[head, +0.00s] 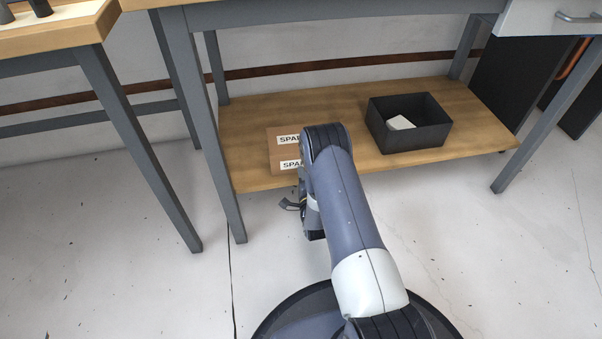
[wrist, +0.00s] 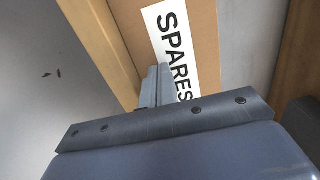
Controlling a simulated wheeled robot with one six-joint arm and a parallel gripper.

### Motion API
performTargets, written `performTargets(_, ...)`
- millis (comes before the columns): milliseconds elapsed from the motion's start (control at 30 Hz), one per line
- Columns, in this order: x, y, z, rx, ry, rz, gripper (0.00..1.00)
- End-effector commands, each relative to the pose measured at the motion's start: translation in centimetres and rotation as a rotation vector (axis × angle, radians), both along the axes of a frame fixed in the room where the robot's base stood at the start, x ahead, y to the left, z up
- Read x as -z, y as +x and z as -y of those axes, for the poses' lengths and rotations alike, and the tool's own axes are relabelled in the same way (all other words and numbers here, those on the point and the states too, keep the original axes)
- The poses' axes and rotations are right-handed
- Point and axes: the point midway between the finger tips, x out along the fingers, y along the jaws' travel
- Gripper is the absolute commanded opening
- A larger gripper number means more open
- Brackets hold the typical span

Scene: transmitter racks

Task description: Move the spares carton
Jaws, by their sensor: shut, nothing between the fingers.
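The spares carton (head: 284,158) is a brown box with white labels reading SPARES. It sits on the wooden lower shelf (head: 240,139) of the bench, toward the left end, and my arm hides its right part in the head view. In the wrist view the carton (wrist: 207,40) fills the top middle, with one label facing me. My gripper (wrist: 157,82) is shut and empty, its fingertips in front of the label. I cannot tell whether they touch the carton.
A black open bin (head: 418,138) with a white item (head: 401,123) inside stands on the shelf to the right. Grey bench legs (head: 207,130) frame the shelf, and a second bench (head: 130,145) stands at left. The bench top lies above the shelf. The floor in front is clear.

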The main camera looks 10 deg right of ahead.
Motion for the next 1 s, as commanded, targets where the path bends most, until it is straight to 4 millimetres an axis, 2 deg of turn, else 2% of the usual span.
performTargets(333, 0.0, 0.0, 0.0, 0.0, 0.0, 0.0, 0.0)
performTargets(633, 0.0, 3.1, 0.0, 0.0, 0.0, 0.002, 0.0)
performTargets(1000, 0.0, 3.4, 0.0, 0.0, 0.0, -0.001, 0.0)
